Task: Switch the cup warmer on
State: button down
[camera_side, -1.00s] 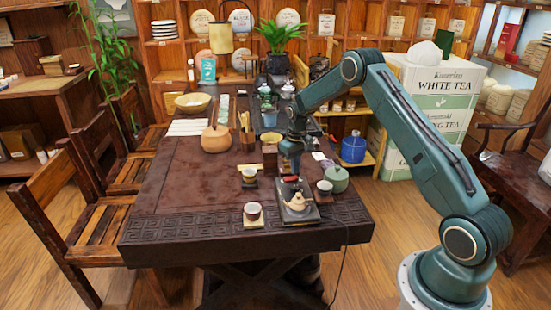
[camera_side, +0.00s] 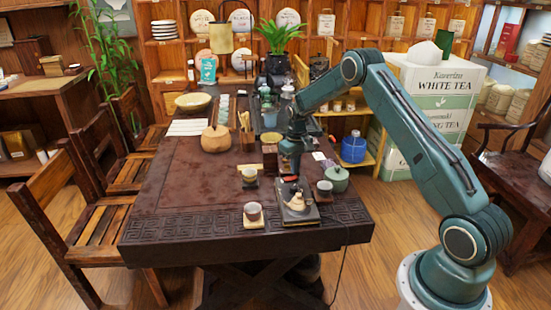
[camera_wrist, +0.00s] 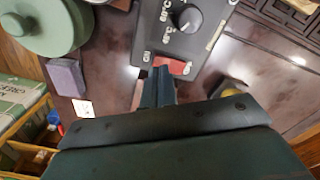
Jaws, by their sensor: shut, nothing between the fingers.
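My gripper (camera_side: 291,178) is above the warmer's far end, pointing down. In the wrist view my gripper (camera_wrist: 158,72) is shut and empty, its tips at the near edge of the red switch. The fingers overlap part of the switch; I cannot tell whether they touch it, or which way it is set.
Another cup (camera_side: 253,212) is left of the warmer, and one (camera_side: 249,176) is farther back. The table's left middle is clear.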

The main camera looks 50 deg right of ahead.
aim_at(295, 177)
jog(key=shift+f, duration=1)
dwell(1.0)
jog(key=shift+r, duration=3.5)
jog(key=shift+r, duration=0.1)
